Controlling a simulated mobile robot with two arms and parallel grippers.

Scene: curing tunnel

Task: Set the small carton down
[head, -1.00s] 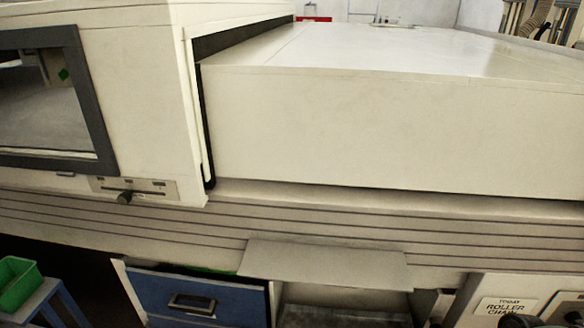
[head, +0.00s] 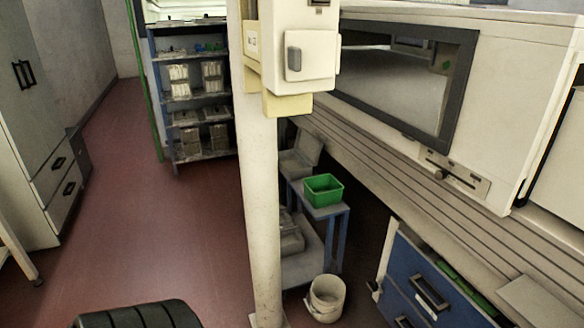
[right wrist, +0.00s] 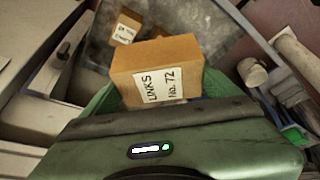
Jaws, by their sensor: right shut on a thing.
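My right gripper (right wrist: 160,90) shows in the right wrist view, shut on a brown carton (right wrist: 126,88) with a white label reading "LINKS No. 72". Its green fingers are at the carton's two sides, and the lower part of the carton is hidden behind the gripper body. A second brown carton (right wrist: 133,20) with a white label lies beyond it, on or over a grey surface (right wrist: 97,45); I cannot tell which. Neither gripper nor carton shows in the head view. My left gripper is not in view.
In the head view, a white post (head: 258,200) with a control box (head: 305,50) stands mid-picture. Right of it are a green bin (head: 323,190) on a blue stand, a white bucket (head: 326,297) and the tunnel bench (head: 420,185). Red floor (head: 165,235) is clear at left.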

